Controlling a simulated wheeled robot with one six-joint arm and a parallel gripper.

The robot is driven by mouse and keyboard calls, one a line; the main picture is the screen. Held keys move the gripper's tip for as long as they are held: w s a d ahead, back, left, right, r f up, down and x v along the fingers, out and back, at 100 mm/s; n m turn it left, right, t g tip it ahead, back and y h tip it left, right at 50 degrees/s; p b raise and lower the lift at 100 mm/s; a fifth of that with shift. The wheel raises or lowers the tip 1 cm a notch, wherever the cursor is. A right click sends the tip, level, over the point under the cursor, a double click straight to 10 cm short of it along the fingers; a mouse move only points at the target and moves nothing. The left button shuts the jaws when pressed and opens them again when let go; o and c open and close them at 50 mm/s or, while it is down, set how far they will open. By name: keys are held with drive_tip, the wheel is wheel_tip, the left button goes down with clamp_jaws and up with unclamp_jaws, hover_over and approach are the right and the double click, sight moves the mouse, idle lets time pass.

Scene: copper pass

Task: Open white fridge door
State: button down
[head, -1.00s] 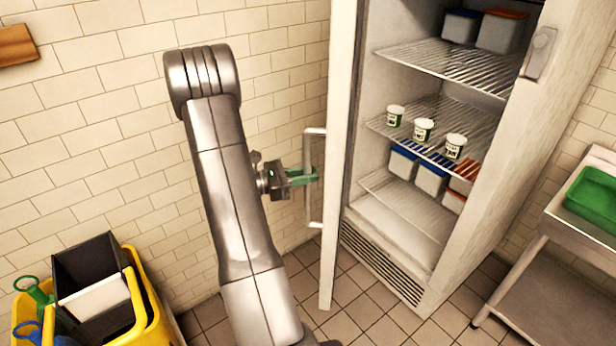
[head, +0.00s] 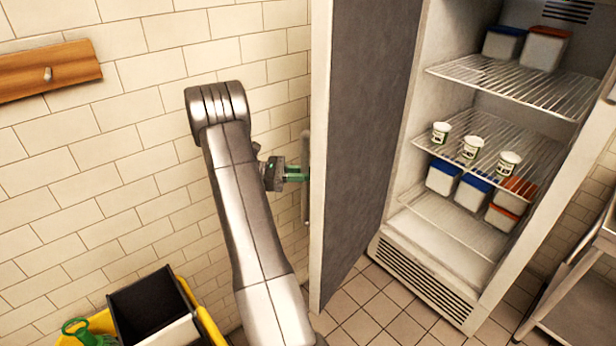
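The white fridge door (head: 318,160) stands wide open on the left of the fridge (head: 440,262), its grey inner face (head: 370,130) turned toward the interior. A vertical bar handle (head: 305,175) is on the door's outer side, seen nearly edge-on. My gripper (head: 297,174) has green fingers that reach to the handle from the left. The fingertips meet the handle and door edge, so I cannot tell whether they are shut around the bar.
Wire shelves (head: 520,85) hold small tubs (head: 471,148) and lidded boxes (head: 457,187). A yellow cart with a black bin (head: 150,305) stands lower left. A tiled wall (head: 130,120) is close behind the door. A metal table (head: 575,290) stands at right.

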sight(304, 142)
drive_tip(key=shift+w+r, duration=0.1)
idle(0.3)
drive_tip(key=c, duration=1.3)
unclamp_jaws()
drive_tip(key=shift+d, duration=0.1)
drive_tip(key=shift+c, duration=0.2)
wheel_tip(304, 142, up, 10)
